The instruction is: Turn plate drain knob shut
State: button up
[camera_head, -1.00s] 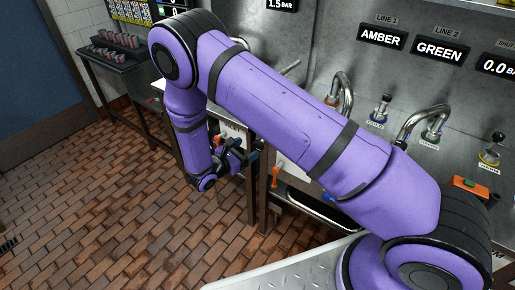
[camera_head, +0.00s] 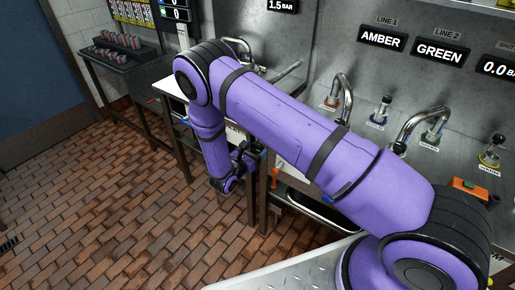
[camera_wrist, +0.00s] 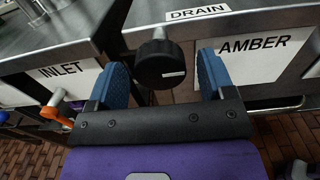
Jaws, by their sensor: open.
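The drain knob (camera_wrist: 160,68) is a round black knob with a small white mark, below the white DRAIN label (camera_wrist: 197,12) in the wrist view. My gripper (camera_wrist: 163,74) is open, with one blue finger on each side of the knob. A gap shows between the knob and each finger; I cannot tell how deep the knob sits between them. In the head view my gripper (camera_head: 243,158) is small and dark beside the bench legs, and I cannot make out the knob there.
An INLET label (camera_wrist: 63,72) with an orange handle (camera_wrist: 52,108) is on the left, and an AMBER label (camera_wrist: 253,46) on the right. Faucets (camera_head: 343,95) and an orange-topped box (camera_head: 470,188) stand on the counter. The brick floor (camera_head: 110,200) at left is clear.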

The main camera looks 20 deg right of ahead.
jog(key=shift+x, duration=0.85)
jog(key=c, duration=0.9)
